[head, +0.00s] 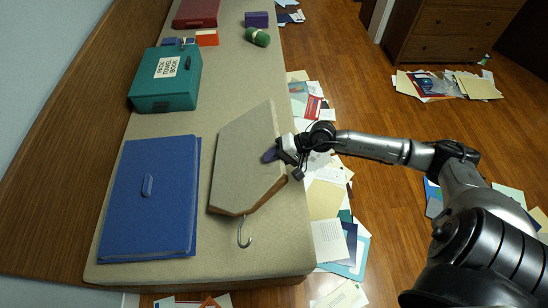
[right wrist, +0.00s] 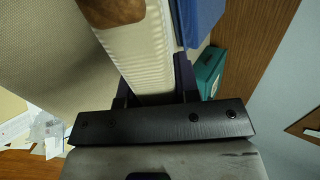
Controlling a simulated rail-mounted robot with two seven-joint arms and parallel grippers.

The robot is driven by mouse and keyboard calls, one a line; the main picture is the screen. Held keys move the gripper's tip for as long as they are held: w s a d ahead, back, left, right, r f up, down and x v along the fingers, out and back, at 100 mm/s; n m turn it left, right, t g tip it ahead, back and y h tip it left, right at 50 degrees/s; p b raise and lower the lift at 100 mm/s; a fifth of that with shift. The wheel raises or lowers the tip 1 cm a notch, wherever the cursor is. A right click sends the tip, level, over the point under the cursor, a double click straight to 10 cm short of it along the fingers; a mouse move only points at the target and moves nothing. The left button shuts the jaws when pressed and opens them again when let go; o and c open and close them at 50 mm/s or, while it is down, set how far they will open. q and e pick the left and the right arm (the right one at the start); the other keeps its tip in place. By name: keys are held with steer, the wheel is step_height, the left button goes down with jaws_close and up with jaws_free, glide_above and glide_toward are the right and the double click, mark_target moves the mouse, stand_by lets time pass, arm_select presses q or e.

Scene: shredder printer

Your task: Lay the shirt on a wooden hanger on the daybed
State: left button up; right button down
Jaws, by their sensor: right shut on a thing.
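The shirt on a wooden hanger (head: 246,160) is a stiff, flat beige piece with a brown wooden edge and a metal hook (head: 244,233) pointing toward the near end of the daybed (head: 245,70). It is over the right part of the daybed's beige top; I cannot tell whether it lies flat on it or is slightly raised. My right gripper (head: 273,154) is shut on its right edge. In the right wrist view the pale, ribbed shirt edge (right wrist: 150,55) runs between the fingers. My left gripper is out of view.
A blue case (head: 150,195) lies left of the shirt. A green labelled box (head: 168,78), small orange box (head: 207,38), green roll (head: 257,37) and red case (head: 196,13) are farther back. Papers (head: 325,200) litter the floor along the daybed's right side.

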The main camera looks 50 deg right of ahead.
steer(key=shift+f, duration=0.1)
steer(key=c, duration=0.8)
jaws_free()
steer(key=shift+s+d, duration=0.2)
steer(key=p+v, duration=0.5)
steer(key=v, duration=0.8)
steer(key=shift+r, duration=0.2)
